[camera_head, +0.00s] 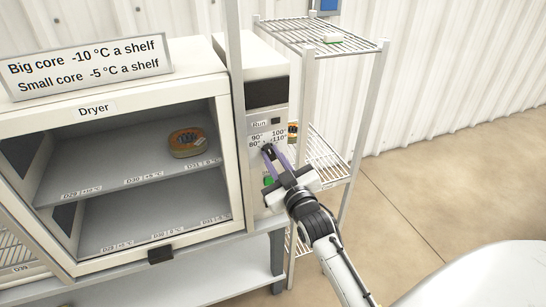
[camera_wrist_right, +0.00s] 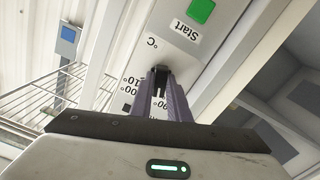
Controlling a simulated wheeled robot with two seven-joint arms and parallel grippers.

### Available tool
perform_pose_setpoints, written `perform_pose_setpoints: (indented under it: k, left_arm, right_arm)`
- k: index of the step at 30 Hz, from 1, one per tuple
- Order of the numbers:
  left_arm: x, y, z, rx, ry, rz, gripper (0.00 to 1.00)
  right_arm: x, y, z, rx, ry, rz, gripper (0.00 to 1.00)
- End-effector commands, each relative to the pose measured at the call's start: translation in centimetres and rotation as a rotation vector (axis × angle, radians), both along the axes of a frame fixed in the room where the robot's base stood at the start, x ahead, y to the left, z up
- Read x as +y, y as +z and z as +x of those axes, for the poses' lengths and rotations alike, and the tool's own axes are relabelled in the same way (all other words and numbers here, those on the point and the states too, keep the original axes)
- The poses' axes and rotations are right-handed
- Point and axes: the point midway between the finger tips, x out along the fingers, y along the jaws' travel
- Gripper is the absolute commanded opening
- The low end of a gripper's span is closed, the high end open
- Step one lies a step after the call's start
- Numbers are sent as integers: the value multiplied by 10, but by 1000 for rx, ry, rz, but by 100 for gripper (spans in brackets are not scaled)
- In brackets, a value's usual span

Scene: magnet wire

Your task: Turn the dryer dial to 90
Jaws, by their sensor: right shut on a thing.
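The dryer (camera_head: 115,107) stands at the left with its label on the frame. Its control panel (camera_head: 255,115) on the right side carries a dark display (camera_head: 266,92), a "Run" label and the marks 80°, 90°, 100° and 110°. The black dial (camera_head: 267,148) sits below these marks, mostly covered by my right gripper (camera_head: 270,150). My right gripper is shut on the dial; its purple fingers show in the right wrist view (camera_wrist_right: 163,85) with the dial between them. The dial's pointing direction is hidden. My left gripper is not in view.
An orange-ringed core (camera_head: 186,143) lies on the dryer's upper shelf. A sign (camera_head: 88,66) stands on top of the dryer. A green button (camera_head: 268,181) is below the dial. A wire rack (camera_head: 325,38) stands close on the right. Open floor (camera_head: 430,190) lies to the right.

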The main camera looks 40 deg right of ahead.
Motion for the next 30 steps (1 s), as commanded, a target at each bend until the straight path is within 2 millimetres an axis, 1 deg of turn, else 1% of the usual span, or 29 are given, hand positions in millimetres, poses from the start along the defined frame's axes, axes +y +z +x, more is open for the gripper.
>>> perform_pose_setpoints:
  k: [4, 5, 6, 8, 16, 20, 23, 30]
  left_arm:
    - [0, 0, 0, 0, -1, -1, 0]
    - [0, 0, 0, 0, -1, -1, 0]
    - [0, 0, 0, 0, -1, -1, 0]
    - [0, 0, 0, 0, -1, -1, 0]
    - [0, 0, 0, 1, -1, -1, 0]
    - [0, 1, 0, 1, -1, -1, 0]
    - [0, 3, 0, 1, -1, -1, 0]
    - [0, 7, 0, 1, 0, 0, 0]
  right_arm:
    - [0, -1, 0, 2, 0, 0, 0]
    - [0, -1, 0, 2, 0, 0, 19]
    - [0, -1, 0, 2, 0, 0, 26]
    - [0, -1, 0, 2, 0, 0, 34]
    - [0, 0, 0, 1, 0, -2, 34]
    - [0, 10, 0, -3, 0, -3, 34]
    - [0, 26, 0, -4, 0, -3, 34]
    - [0, 73, 0, -4, 0, -3, 34]
